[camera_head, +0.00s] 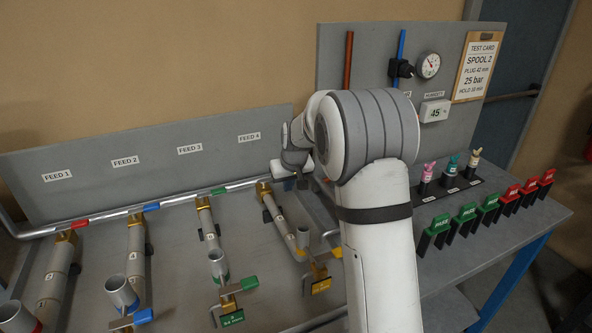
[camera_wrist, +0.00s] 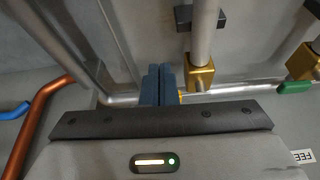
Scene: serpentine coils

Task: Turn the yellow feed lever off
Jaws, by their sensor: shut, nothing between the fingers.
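The yellow feed lever is almost wholly hidden. In the wrist view only a sliver of yellow (camera_wrist: 181,97) shows just right of my gripper's blue fingers (camera_wrist: 158,85), by the brass fitting (camera_wrist: 200,73) on the feed pipe. My gripper is shut, with its fingers together at the pipe; I cannot tell whether they touch the lever. In the head view my wrist and gripper (camera_head: 297,182) are below and right of the FEED 4 label (camera_head: 249,137) and cover that stretch of pipe.
The red (camera_head: 80,223), blue (camera_head: 151,207) and green (camera_head: 218,191) feed levers lie along the pipe to the left. A separate yellow handle (camera_head: 335,253) is near the bench front. A copper pipe (camera_wrist: 35,120) stands left in the wrist view. Plugs and tags fill the right.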

